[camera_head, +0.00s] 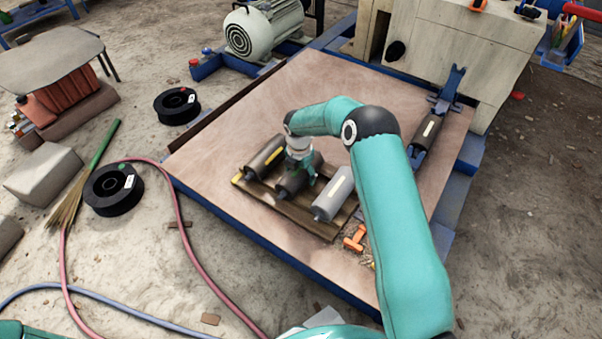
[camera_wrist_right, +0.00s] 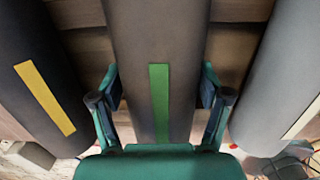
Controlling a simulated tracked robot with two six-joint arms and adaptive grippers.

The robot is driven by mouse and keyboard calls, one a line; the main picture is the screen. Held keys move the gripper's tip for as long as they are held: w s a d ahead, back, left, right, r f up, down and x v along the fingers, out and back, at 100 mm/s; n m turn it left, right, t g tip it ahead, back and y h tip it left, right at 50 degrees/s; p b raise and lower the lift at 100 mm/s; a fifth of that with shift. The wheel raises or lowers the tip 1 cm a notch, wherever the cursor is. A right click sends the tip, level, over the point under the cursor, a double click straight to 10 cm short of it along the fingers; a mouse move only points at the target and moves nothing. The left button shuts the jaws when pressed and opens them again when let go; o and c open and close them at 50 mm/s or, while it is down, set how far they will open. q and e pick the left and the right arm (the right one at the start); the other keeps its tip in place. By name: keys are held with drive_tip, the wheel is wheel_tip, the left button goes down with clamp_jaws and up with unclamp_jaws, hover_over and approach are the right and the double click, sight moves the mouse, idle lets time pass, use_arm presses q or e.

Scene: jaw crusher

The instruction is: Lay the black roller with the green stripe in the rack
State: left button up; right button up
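The black roller with the green stripe (camera_wrist_right: 158,105) lies between two other rollers on a wooden pallet (camera_head: 323,226). In the head view the roller (camera_head: 292,184) is partly hidden by my right gripper (camera_head: 299,170), which is right above it. In the right wrist view my right gripper (camera_wrist_right: 160,88) has one finger on each side of this roller, close along its edges. I cannot tell whether the fingers press on it. A blue rack (camera_head: 449,91) stands at the right of the board, with a dark, pale-striped roller (camera_head: 428,130) in it. My left gripper is not in view.
A dark roller with a yellow stripe (camera_head: 264,157) and a grey roller with a pale stripe (camera_head: 333,195) flank the green-striped one. An orange tool (camera_head: 354,239) lies beside the pallet. The crusher (camera_head: 440,45) stands behind the rack. The board's left part is bare.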

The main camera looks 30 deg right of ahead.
sight(300, 169)
drive_tip(key=shift+o, duration=1.5)
drive_tip(key=shift+s+f, duration=0.1)
drive_tip(key=r, duration=0.8)
drive_tip(key=a+r, duration=0.1)
drive_tip(key=r, duration=0.3)
drive_tip(key=shift+s, duration=0.2)
